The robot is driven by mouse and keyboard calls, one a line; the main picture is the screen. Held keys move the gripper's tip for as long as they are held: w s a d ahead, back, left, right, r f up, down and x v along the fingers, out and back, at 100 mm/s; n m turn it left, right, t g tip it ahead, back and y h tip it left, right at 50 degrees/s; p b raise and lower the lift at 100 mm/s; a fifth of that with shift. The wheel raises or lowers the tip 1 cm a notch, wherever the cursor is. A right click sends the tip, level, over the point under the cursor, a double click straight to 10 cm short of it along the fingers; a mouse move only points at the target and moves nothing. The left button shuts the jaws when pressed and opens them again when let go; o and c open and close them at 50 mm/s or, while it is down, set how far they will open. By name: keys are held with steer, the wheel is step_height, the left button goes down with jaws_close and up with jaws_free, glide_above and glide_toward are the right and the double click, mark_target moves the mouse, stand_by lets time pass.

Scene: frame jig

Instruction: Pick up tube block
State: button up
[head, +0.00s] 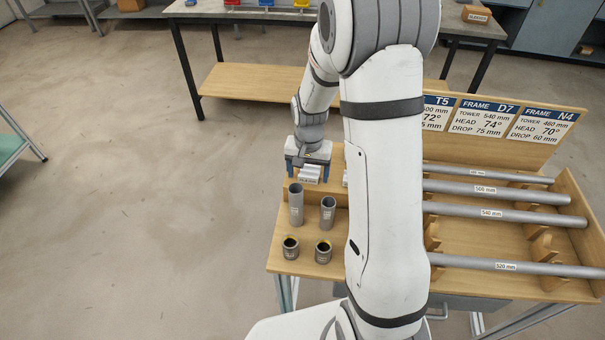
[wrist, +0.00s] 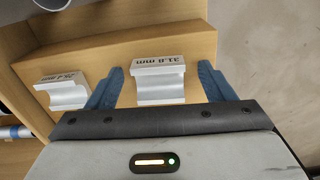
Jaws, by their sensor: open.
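A silver tube block (wrist: 160,82) marked "31.8 mm" sits on the wooden stand in the wrist view, with a curved hollow along its near side. My gripper (wrist: 160,72) is open, with one blue finger on each side of this block; I cannot tell whether either touches it. A second silver tube block (wrist: 62,91), marked "25.4 mm", stands to the left, outside the fingers. In the head view my gripper (head: 308,168) is at the stand's left end, over the first block (head: 310,175). The second block is mostly hidden by my arm there.
Two upright grey tubes (head: 296,205) (head: 328,213) and two short dark sockets (head: 290,248) (head: 323,252) stand in front of the blocks. Long labelled tubes (head: 505,214) lie in the wooden rack at right, under frame signs (head: 487,118). Open floor lies left.

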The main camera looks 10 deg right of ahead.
steer(key=shift+c, duration=0.2)
steer(key=c, duration=1)
steer(key=shift+r, duration=0.1)
steer(key=shift+c, duration=0.2)
